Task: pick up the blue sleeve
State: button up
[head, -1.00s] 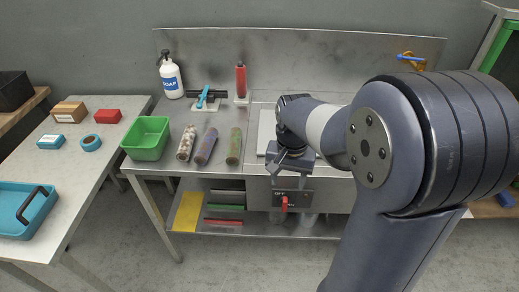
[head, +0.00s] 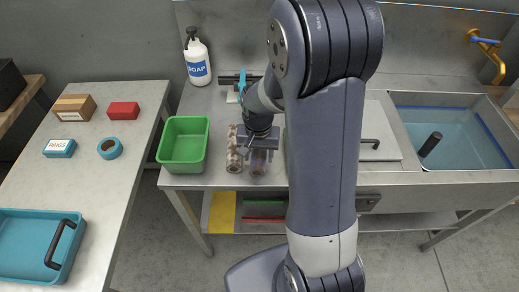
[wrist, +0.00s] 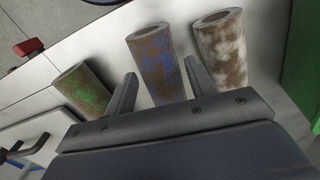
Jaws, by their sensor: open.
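The blue sleeve (wrist: 156,62) is a hollow tube with mottled blue and brown sides, lying in the middle of three sleeves in the wrist view. In the head view its near end (head: 258,168) shows beneath my gripper (head: 260,152), which hides most of it. In the wrist view the two fingers of my gripper (wrist: 161,82) are apart, one on each side of the blue sleeve's lower part. The gap between them is empty of any grip. I cannot tell how far above the sleeve the fingertips are.
A white-mottled sleeve (wrist: 222,48) lies beside the blue one, and a green-mottled sleeve (wrist: 84,90) lies on its other side. The green bin (head: 183,147) stands left of them. A soap bottle (head: 197,58) is behind. The sink basin (head: 450,130) is at the right.

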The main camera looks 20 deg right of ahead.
jog(key=shift+f, duration=0.25)
jog(key=shift+c, duration=0.4)
jog(key=c, duration=0.7)
